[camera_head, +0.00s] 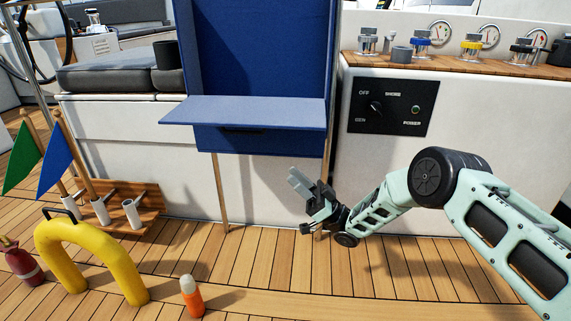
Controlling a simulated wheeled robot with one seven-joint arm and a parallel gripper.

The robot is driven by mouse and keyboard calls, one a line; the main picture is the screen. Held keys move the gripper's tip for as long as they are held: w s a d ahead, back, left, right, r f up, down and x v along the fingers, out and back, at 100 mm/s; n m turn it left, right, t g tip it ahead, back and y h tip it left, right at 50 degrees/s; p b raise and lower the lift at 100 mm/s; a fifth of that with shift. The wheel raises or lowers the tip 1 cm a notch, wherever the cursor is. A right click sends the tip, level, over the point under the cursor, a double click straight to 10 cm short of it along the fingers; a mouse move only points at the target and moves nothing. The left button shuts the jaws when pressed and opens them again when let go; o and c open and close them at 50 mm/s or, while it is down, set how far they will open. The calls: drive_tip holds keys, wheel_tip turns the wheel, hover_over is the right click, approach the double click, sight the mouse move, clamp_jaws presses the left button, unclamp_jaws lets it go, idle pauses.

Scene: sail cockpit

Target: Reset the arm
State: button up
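My gripper (300,184) is at the end of my pale green arm, which reaches in from the right. It is in front of the white cockpit wall, just below the right part of the blue folding table. Its light grey finger parts point up and to the left. I see no object in it. The fingers are small and seen at an angle, so I cannot tell whether they are apart or together. My arm is bent, with its large dark joint raised in front of the white wall under the control panel.
The blue table leaf (250,110) juts out above my gripper. A switch panel (392,107) is behind my arm. On the deck at left are a yellow horseshoe buoy (90,245), an orange bottle (192,298), a red extinguisher (22,263) and a flag rack (120,200). The middle deck is clear.

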drive_tip(key=shift+d+f, duration=0.25)
drive_tip(key=shift+d, duration=0.05)
